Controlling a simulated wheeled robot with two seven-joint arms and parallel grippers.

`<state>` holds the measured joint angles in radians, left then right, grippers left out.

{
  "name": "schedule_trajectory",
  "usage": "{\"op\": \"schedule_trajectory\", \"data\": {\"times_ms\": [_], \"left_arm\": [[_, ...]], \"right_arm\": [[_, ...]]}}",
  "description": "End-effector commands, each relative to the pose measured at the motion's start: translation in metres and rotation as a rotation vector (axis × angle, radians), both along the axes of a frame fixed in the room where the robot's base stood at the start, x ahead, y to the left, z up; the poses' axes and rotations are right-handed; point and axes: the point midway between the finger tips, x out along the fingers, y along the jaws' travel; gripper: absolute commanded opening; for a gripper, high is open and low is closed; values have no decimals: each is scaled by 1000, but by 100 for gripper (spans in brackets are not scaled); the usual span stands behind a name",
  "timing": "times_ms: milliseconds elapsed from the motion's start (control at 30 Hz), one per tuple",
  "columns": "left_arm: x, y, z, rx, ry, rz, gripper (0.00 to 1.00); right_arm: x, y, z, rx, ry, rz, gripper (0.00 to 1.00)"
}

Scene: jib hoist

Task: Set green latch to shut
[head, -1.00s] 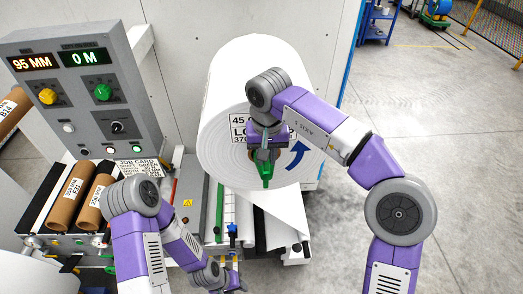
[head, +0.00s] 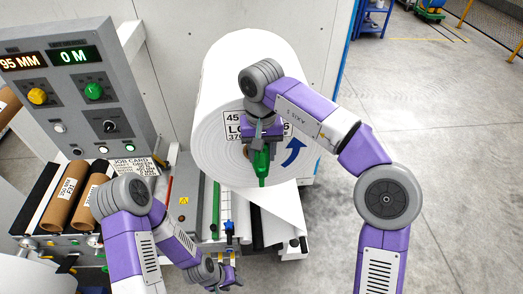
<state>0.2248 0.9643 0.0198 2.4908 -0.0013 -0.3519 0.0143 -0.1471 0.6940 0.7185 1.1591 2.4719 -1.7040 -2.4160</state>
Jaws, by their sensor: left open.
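A green lever-like part, which looks like the green latch (head: 261,167), hangs at the core in the front face of the large white roll (head: 215,150). My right gripper (head: 262,147) is at the top of this green part, in front of the roll's core. Its fingers are small and partly merged with the green part, so I cannot tell whether they are shut on it. My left gripper (head: 228,275) is low in the view, below the blue knob (head: 229,227), open and apart from the green part. The core behind my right gripper is mostly hidden.
A grey control panel (head: 70,120) with displays and knobs stands at the left. Brown cardboard cores (head: 63,203) lie below it near a job card (head: 130,166). A green rod (head: 215,205) lies beside the white sheet (head: 283,215).

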Motion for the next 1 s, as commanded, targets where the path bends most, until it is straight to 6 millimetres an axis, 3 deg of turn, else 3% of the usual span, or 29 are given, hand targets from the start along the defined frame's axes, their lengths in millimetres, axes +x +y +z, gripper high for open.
{"op": "schedule_trajectory", "data": {"times_ms": [267,633,1000], "left_arm": [[0,0,0,0,0,0,43],[0,0,0,0,0,0,43],[0,0,0,0,0,0,43]], "right_arm": [[1,1,6,2,-5,1,43],[1,1,54,3,-3,1,43],[2,1,75,1,-1,0,43]]}}
